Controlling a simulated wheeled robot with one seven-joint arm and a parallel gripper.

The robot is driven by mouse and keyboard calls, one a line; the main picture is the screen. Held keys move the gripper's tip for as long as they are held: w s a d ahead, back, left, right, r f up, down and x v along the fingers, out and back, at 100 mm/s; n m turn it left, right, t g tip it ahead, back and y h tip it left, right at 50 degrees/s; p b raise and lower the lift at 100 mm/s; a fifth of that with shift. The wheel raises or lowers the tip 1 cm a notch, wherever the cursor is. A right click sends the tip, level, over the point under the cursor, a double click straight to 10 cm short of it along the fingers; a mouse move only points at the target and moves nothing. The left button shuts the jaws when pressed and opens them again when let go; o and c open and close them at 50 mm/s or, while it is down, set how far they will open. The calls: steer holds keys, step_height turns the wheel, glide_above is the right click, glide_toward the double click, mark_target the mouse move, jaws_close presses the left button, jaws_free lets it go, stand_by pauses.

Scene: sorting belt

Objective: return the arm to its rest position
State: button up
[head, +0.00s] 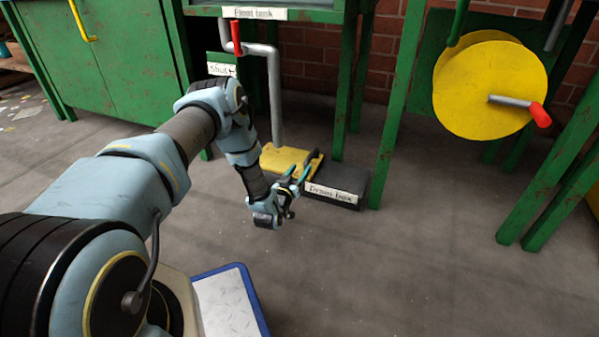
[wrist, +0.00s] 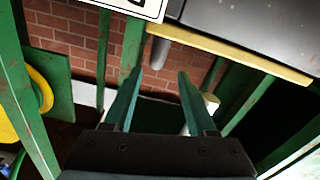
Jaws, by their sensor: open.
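My arm reaches from the lower left of the head view towards the middle. My gripper (head: 301,172) is in front of the drain box and the yellow block, above the floor. In the wrist view my gripper (wrist: 155,82) shows two separate green fingers with nothing between them. It is open and empty. A grey pipe end (wrist: 160,52) shows beyond the fingertips, and I cannot tell how far off it is.
A black drain box (head: 345,180) with a white label stands beside a yellow block (head: 284,160). A grey pipe (head: 274,95) with a red handle (head: 236,38) hangs above. Green posts (head: 397,100) and a yellow wheel (head: 480,85) stand right. The floor in front is clear.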

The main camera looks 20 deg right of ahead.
steer(key=w+a+r+y+p, duration=0.1)
steer(key=w+a+r, duration=0.1)
steer(key=r, duration=0.2)
steer(key=w+a+r+g+y+p, duration=0.1)
steer(key=w+a+r+p, duration=0.1)
steer(key=r, duration=0.3)
steer(key=w+a+r+g+y+p, duration=0.1)
steer(key=w+a+r+y, duration=0.1)
steer(key=w+a+r, duration=0.1)
steer(key=shift+a+r, duration=0.15)
steer(key=shift+r, duration=0.6)
steer(key=s+a+r+n+g+y+p, duration=0.2)
steer(key=s+a+r+y+p, duration=0.25)
steer(key=a+r, duration=0.65)
steer(key=s+a+r+n+g+y+p, duration=0.1)
steer(key=s+a+r+g+y+p, duration=0.2)
steer(key=s+a+r, duration=0.6)
steer(key=s+a+r+n+g+y+p, duration=0.1)
steer(key=s+a+r+n+g, duration=0.1)
steer(key=s+a+r, duration=0.4)
steer(key=s+a+r+n+g+y+p, duration=0.1)
steer(key=s+a+r+g+p, duration=0.15)
steer(key=s+a, duration=0.5)
step_height(320, 180, up, 38)
steer(key=p, duration=3.7)
steer(key=shift+d+r+t, duration=0.25)
steer(key=shift+d+t, duration=0.05)
steer(key=shift+t, duration=0.15)
steer(key=shift+s+h, duration=0.1)
steer(key=shift+h, duration=0.15)
